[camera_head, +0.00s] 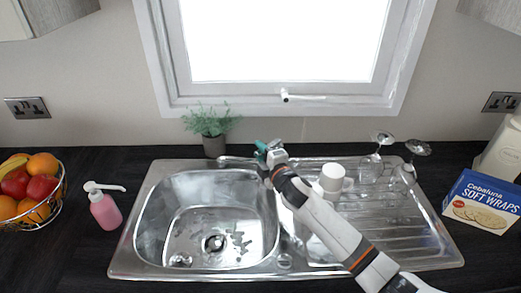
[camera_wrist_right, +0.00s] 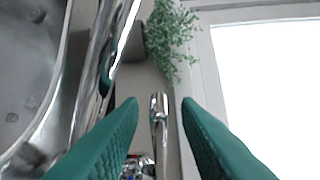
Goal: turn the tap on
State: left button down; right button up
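The chrome tap stands at the back of the sink; in the head view its spout (camera_head: 236,160) reaches left over the basin and its body is hidden behind my right gripper (camera_head: 263,148). In the right wrist view the green fingers of my right gripper (camera_wrist_right: 159,103) are apart, with the chrome tap lever (camera_wrist_right: 158,125) in the gap between them. No clear contact with the lever shows. The long chrome spout (camera_wrist_right: 110,55) runs to the left of the fingers. No water shows under the spout. My left gripper is in neither view.
The steel sink (camera_head: 150,215) has its basin on the left and a drainer on the right with white crockery (camera_head: 331,178) and glasses (camera_head: 372,163). A potted plant (camera_head: 211,125) stands behind the spout, below the window (camera_head: 290,95). A pink soap bottle (camera_head: 105,212) stands left.

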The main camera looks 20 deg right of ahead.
jog(key=shift+w, duration=0.2)
grip_shut()
jog(key=r+m+p, duration=0.1)
jog(key=p, duration=0.2)
jog(key=r+m+g+p, duration=0.1)
jog(key=p, duration=0.2)
jog(key=shift+w+d+r, duration=0.2)
jog(key=shift+d+r, duration=0.15)
jog(key=shift+f+m+p, duration=0.1)
jog(key=shift+m+p, duration=0.3)
jog(key=shift+f, duration=0.1)
grip_release()
